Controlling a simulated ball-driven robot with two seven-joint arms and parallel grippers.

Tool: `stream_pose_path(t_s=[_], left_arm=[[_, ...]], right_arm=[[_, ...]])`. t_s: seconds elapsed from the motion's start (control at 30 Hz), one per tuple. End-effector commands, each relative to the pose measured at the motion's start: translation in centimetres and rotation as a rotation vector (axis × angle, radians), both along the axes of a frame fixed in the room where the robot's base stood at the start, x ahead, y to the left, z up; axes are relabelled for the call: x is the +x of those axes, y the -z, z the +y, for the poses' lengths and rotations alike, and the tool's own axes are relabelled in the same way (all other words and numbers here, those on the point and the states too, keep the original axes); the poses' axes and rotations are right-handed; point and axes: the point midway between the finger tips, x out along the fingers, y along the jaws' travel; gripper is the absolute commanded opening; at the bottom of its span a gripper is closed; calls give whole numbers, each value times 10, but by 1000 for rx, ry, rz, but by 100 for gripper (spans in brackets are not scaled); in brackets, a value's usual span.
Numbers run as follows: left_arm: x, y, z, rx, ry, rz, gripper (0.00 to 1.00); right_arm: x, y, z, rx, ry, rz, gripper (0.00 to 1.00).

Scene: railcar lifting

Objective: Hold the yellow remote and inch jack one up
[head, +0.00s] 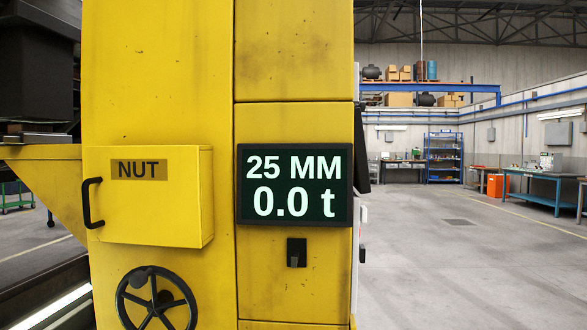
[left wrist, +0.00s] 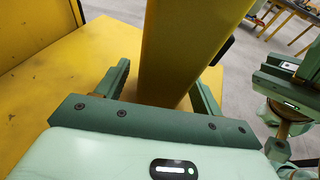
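Jack one, a tall yellow column (head: 160,60), fills the left and middle of the head view. Its display (head: 294,186) reads "25 MM" and "0.0 t". Neither gripper shows in the head view. In the left wrist view a long yellow body, apparently the yellow remote (left wrist: 178,45), stands between the green fingers of my left gripper (left wrist: 162,90). The fingers sit close on both its sides and seem shut on it. Its buttons are hidden. Part of my right gripper (left wrist: 287,85) shows at the right edge; its fingertips are unclear.
The column carries a box marked NUT (head: 150,200) with a black handle, a black handwheel (head: 157,300) and a small black fitting (head: 296,252). Right of the column the workshop floor (head: 450,260) is clear, with benches and a blue shelf (head: 444,157) far back.

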Motion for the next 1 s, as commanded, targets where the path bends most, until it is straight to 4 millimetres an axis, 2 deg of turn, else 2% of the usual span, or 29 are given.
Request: stream_pose_path(t_s=[0.27,0.37,0.7,0.83,1.0], left_arm=[[-1,-1,4,0,0,0,67],[-5,-4,17,2,-1,1,67],[-26,-27,87,3,-2,0,67],[-31,-32,103,0,-2,2,67],[-34,-35,110,1,0,0,67]], right_arm=[[0,0,0,0,0,0,0],[0,0,0,0,0,0,0],[0,0,0,0,0,0,0],[0,0,0,0,0,0,0],[0,0,0,0,0,0,0]])
